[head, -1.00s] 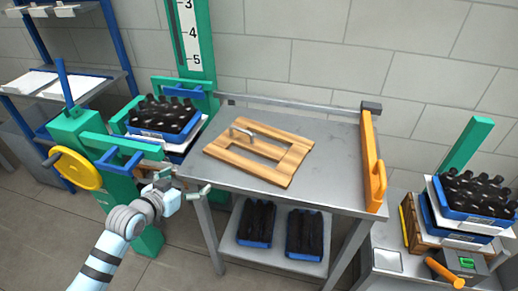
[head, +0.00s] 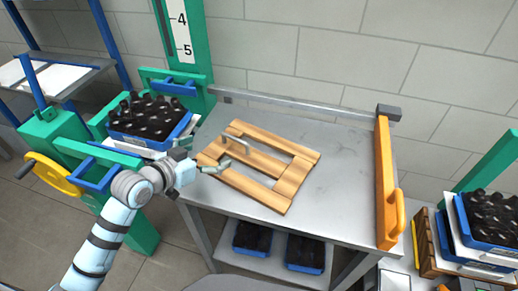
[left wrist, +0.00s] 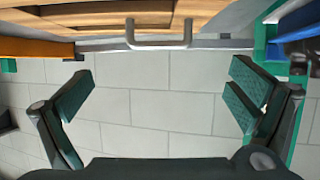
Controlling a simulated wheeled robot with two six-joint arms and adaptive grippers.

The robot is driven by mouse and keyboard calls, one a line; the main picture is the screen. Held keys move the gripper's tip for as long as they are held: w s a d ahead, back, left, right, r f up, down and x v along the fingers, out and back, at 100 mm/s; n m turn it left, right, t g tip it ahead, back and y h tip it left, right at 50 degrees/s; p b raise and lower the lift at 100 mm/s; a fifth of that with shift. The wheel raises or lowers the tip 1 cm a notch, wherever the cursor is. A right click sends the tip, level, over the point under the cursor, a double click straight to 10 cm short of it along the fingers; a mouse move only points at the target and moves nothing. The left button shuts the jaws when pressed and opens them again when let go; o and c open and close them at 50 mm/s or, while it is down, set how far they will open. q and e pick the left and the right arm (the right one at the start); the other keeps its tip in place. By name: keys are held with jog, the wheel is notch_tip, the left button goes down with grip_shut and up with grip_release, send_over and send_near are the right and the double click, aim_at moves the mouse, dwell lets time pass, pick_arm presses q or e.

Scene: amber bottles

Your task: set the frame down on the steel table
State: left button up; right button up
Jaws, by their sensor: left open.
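The wooden frame (head: 290,182) lies flat on the steel table (head: 340,185), towards its left side. It has a metal handle (head: 236,145) standing on its left part. My left gripper (head: 200,156) is at the table's left edge, open and empty, close beside the frame's left end. In the left wrist view the open fingers (left wrist: 160,95) have only wall between them. The handle (left wrist: 160,46) and the frame's wood (left wrist: 95,16) show at the top, beyond the fingers. My right gripper is not in view.
A blue crate of dark bottles (head: 150,125) stands left of the table beside a green press. An orange guard bar (head: 387,185) runs along the table's right edge. More crates (head: 490,220) stand at the right. The table's right part is bare.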

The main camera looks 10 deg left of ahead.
aim_at(235, 140)
pick_arm(q)
jog(key=x, duration=0.4)
jog(key=b+x, duration=0.1)
jog(key=x, duration=0.1)
jog(key=shift+d+r, duration=0.1)
jog(key=shift+d, duration=0.3)
jog(key=x, duration=0.4)
jog(key=b+x, duration=0.1)
jog(key=x, duration=0.1)
jog(key=shift+w+a+f, duration=0.25)
jog(key=shift+f, duration=0.25)
jog(key=shift+s+r, duration=0.1)
jog(key=shift+r, duration=0.05)
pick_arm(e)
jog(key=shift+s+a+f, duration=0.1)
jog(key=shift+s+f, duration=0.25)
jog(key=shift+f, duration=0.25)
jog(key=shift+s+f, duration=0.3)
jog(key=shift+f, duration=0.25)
pick_arm(q)
jog(key=c, duration=1.6)
jog(key=shift+r, duration=0.15)
jog(key=shift+c, duration=0.2)
